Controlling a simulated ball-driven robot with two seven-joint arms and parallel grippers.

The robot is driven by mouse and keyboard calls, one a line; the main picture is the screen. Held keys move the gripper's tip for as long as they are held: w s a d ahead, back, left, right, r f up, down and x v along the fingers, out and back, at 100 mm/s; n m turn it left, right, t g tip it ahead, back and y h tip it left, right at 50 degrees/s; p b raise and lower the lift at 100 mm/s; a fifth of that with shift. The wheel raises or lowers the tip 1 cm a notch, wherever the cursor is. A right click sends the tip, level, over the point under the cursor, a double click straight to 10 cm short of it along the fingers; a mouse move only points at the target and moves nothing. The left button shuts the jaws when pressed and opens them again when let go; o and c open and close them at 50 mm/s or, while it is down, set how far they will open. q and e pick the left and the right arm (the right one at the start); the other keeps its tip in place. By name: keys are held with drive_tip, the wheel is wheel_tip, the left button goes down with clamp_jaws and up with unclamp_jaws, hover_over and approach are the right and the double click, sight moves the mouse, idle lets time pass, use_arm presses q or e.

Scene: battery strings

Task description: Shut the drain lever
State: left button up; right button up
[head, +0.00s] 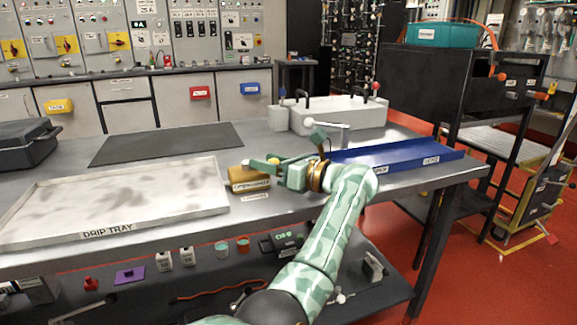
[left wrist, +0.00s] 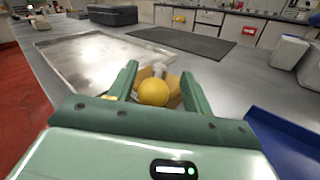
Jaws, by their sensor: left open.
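A brass-coloured block (head: 246,175) with a label on its front sits on the bench at the right end of the drip tray (head: 120,232). A yellow ball knob (head: 274,160) shows at my left gripper (head: 262,161); I take it for the drain lever's knob. In the left wrist view the yellow ball (left wrist: 153,92) lies between the two open green fingers (left wrist: 160,80), with a gap on both sides. Part of the brass block (left wrist: 146,74) shows behind it. The lever's stem and its angle are hidden. My right gripper is not in view.
A blue tray (head: 395,157) lies to the right of my left gripper. A pale box with black handles (head: 338,114) stands behind, with a metal rod in front of it. A dark mat (head: 165,143) lies flat behind the drip tray. A black case (head: 25,143) stands far left.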

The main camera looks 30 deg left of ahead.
use_arm(q)
drive_tip(key=d, duration=0.5)
drive_tip(key=shift+w+d+r, duration=0.15)
drive_tip(key=shift+d, duration=0.25)
drive_tip(key=d+b, duration=0.1)
drive_tip(key=d, duration=0.9)
drive_tip(key=shift+w, duration=0.25)
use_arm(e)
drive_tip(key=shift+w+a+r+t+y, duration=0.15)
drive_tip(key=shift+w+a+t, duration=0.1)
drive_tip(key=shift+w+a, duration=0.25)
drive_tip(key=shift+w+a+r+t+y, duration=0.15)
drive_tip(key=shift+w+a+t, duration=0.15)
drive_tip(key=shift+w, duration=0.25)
use_arm(q)
drive_tip(key=shift+d, duration=0.1)
